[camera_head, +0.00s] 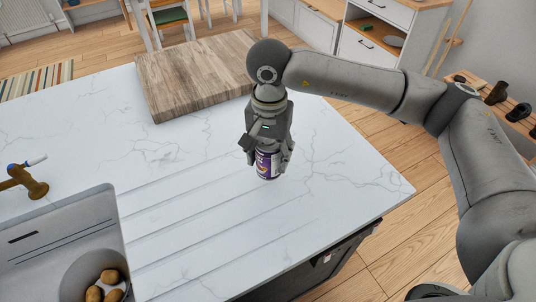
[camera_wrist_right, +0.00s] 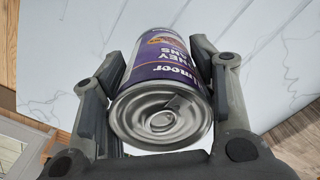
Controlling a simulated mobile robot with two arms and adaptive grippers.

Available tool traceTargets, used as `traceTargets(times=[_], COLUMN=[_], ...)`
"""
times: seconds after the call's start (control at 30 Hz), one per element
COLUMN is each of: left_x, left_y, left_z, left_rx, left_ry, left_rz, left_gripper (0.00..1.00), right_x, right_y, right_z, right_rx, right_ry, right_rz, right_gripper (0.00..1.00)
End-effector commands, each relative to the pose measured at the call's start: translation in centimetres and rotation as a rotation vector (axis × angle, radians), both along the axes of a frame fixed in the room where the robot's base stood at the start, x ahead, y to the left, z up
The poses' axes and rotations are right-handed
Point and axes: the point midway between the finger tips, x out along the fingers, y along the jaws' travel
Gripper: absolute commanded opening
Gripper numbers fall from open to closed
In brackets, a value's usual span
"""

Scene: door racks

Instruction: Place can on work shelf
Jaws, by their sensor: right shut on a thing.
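A purple can (camera_head: 267,165) with a silver lid is upright over the white marble counter (camera_head: 340,160), right of the grooved drainer. I cannot tell whether its base touches the counter. My right gripper (camera_head: 267,154) comes down from above and is shut on the can, with its fingers on either side. In the right wrist view the can (camera_wrist_right: 163,65) sits between the two fingers, its lid with pull tab facing the camera. No shelf that I can surely name as the work shelf is in view. My left gripper is not in view.
A thick wooden board (camera_head: 190,80) lies at the counter's back edge. A sink (camera_head: 60,245) with a bowl (camera_head: 72,283) of brown round items and a brass tap (camera_head: 30,182) is on the left. Around the can the counter is clear. Dark shoes (camera_head: 496,93) sit on a rack at right.

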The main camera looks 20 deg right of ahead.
Motion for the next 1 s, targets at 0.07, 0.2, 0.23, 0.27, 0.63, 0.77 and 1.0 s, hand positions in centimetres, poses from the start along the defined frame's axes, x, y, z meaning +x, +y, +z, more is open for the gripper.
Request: traceTargets(times=[0.07, 0.2, 0.23, 0.27, 0.63, 0.77, 1.0], left_x=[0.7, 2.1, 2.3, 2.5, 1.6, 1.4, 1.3], left_y=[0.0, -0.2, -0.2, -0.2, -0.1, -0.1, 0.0], left_z=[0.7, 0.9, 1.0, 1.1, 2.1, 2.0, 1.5], left_rx=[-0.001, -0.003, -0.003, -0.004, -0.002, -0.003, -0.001], left_ry=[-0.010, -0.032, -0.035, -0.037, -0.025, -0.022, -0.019], left_rz=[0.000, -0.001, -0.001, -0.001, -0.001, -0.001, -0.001], left_gripper=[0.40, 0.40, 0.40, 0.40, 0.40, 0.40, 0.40], right_x=[0.8, 1.5, 1.6, 1.7, 2.3, 2.3, 2.3], right_y=[-0.2, -0.4, -0.4, -0.4, -0.6, -0.6, -0.6], right_z=[-0.8, -1.7, -1.8, -1.9, -5.8, -5.8, -6.2], right_rx=[0.000, 0.002, 0.002, 0.002, 0.002, 0.001, 0.001], right_ry=[0.000, -0.002, -0.002, -0.002, -0.003, -0.003, -0.002], right_rz=[-0.001, 0.000, 0.001, 0.001, 0.002, 0.002, 0.002], right_gripper=[0.20, 0.20, 0.20, 0.20, 0.20, 0.20, 0.56])
